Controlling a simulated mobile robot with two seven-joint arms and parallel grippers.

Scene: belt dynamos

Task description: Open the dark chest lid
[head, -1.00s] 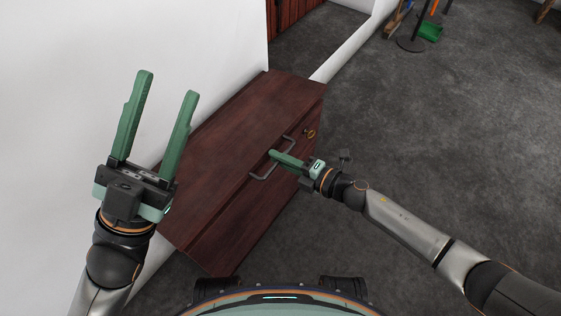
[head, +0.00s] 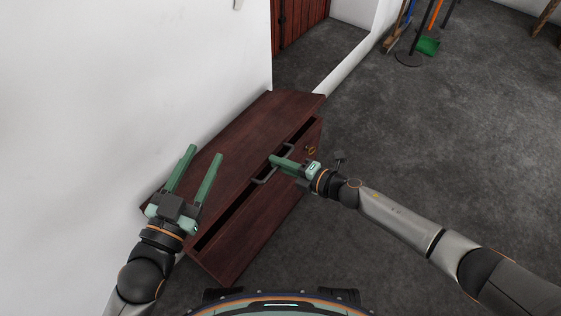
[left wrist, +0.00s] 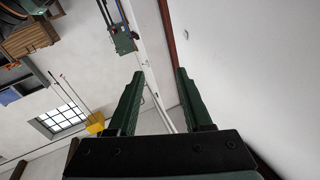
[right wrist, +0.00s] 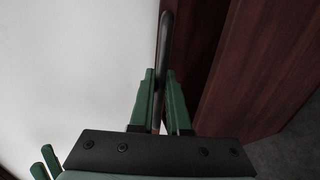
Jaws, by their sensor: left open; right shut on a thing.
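The dark red-brown wooden chest (head: 256,226) stands against the white wall in the head view. Its lid (head: 235,140) is slightly raised, with a narrow dark gap between lid and front. A grey bar handle (head: 264,178) sits at the lid's front edge. My right gripper (head: 273,159) is shut on this handle. The right wrist view shows the handle (right wrist: 165,45) between its green fingers (right wrist: 160,75). My left gripper (head: 205,152) is open and empty, above the lid's near left end. The chest's inside is hidden.
A brass-coloured ring (head: 311,151) is on the chest's front. The white wall (head: 120,90) is close behind the chest and beside my left arm. Grey floor (head: 420,140) is free to the right. A green dustpan (head: 428,46) and poles stand at the back.

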